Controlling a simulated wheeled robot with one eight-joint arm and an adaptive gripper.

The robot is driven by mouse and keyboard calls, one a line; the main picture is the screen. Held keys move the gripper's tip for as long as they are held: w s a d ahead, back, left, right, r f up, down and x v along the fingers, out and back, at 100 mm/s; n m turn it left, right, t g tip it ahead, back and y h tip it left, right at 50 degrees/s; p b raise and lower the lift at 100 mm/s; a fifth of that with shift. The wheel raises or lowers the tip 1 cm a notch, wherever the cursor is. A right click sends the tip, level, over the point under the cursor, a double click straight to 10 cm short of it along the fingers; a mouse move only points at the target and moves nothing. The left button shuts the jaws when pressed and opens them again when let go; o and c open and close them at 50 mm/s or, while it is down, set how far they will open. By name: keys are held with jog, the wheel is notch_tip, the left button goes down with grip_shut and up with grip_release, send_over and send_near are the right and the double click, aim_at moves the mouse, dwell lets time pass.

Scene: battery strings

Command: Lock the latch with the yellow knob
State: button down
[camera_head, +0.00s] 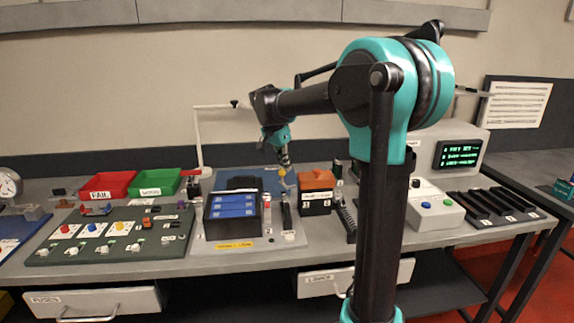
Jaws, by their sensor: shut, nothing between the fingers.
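My gripper (285,162) is shut and empty, pointing down at the back middle of the bench, behind the blue battery modules and left of the orange-topped box. A small yellow spot (282,172) shows right at its fingertips; I cannot tell whether it is a latch knob or whether the fingers touch it. On the dark green board at the left, a yellow round piece (120,225) sits beside a blue one (97,227) and a red one (69,228). No latch arm or its position can be made out at this size.
A black tray holds blue modules (234,205) on a grey plate (212,253). The orange-topped box (317,179) stands to its right. A red bin (108,186) and green bin (155,183) stand back left. A button box (435,211) and dark slotted racks (492,206) are at right.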

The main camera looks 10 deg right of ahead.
aim_at(282, 173)
jog(key=n, duration=0.2)
jog(key=s+a+n+t+y, duration=0.1)
jog(key=n, duration=0.1)
jog(key=s+n, duration=0.1)
jog(key=n, duration=0.1)
jog(key=shift+a+y, duration=0.15)
jog(key=shift+y, duration=0.25)
jog(key=n, duration=0.2)
jog(key=s+n+y, duration=0.1)
jog(key=n, duration=0.1)
jog(key=s+n, duration=0.1)
jog(key=n, duration=0.1)
jog(key=shift+a+t+y, duration=0.1)
jog(key=shift+t+y, duration=0.2)
jog(key=shift+y, duration=0.1)
jog(key=shift+s, duration=0.1)
jog(key=shift+w+r, duration=0.1)
jog(key=shift+w, duration=0.35)
jog(key=w, duration=0.1)
jog(key=w+r, duration=0.1)
jog(key=w, duration=0.1)
jog(key=shift+a+r, duration=0.2)
jog(key=shift+a, duration=0.15)
jog(key=v, duration=0.9)
jog(key=shift+s+d, duration=0.2)
